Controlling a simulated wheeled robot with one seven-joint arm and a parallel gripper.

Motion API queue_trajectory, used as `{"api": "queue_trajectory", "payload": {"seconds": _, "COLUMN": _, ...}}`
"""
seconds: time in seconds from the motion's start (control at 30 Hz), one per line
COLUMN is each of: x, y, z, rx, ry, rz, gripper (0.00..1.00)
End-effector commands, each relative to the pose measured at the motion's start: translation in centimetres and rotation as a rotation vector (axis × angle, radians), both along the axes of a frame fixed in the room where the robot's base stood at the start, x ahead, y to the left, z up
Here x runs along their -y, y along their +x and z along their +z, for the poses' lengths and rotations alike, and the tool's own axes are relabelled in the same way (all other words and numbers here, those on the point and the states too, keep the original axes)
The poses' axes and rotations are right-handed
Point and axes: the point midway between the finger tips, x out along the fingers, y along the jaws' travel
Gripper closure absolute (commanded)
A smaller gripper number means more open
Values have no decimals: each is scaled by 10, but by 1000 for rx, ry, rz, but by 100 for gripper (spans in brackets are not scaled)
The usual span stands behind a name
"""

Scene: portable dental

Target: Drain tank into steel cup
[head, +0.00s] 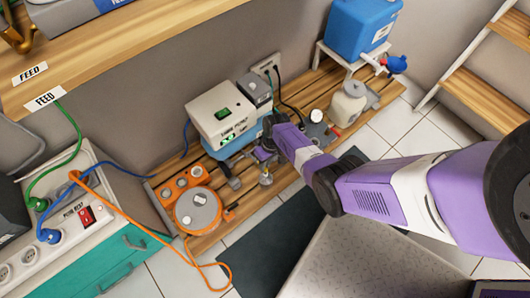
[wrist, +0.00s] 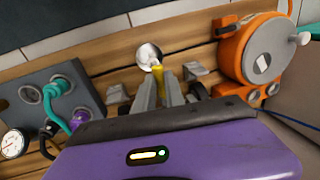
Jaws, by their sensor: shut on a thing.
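My gripper (head: 262,157) reaches down beside the front of a white-and-blue machine (head: 226,118) on the slatted wooden platform. In the wrist view my gripper (wrist: 160,87) has its two grey fingers closed around a small yellow piece (wrist: 158,72), which looks like a handle or tap. A shiny round steel cup (wrist: 148,54) shows just beyond the fingertips, partly covered by the yellow piece. In the head view the cup (head: 266,179) is small, below my gripper. A blue tank (head: 359,27) with a tap stands on a white stand at the upper right. Liquid in the cup cannot be made out.
An orange round device (head: 197,209) is left of my gripper; its cable runs to a power box (head: 68,217). A cream bottle (head: 348,104) and a gauge (head: 316,116) stand to the right. A dark mat (head: 268,250) lies on the floor in front.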

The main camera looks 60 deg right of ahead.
Motion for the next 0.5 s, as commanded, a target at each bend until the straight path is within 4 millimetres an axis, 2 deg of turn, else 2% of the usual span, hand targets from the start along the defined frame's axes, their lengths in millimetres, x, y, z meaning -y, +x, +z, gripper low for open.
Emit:
{"api": "queue_trajectory", "payload": {"seconds": 0.17, "x": 0, "y": 1, "z": 1, "rx": 3, "ry": 1, "rz": -2, "gripper": 100}}
{"api": "queue_trajectory", "payload": {"seconds": 0.2, "x": 0, "y": 1, "z": 1, "rx": 3, "ry": 1, "rz": -2, "gripper": 80}}
{"api": "queue_trajectory", "payload": {"seconds": 0.3, "x": 0, "y": 1, "z": 0, "rx": 3, "ry": 1, "rz": -2, "gripper": 64}}
{"api": "queue_trajectory", "payload": {"seconds": 0.5, "x": 0, "y": 1, "z": 0, "rx": 2, "ry": 0, "rz": 0, "gripper": 64}}
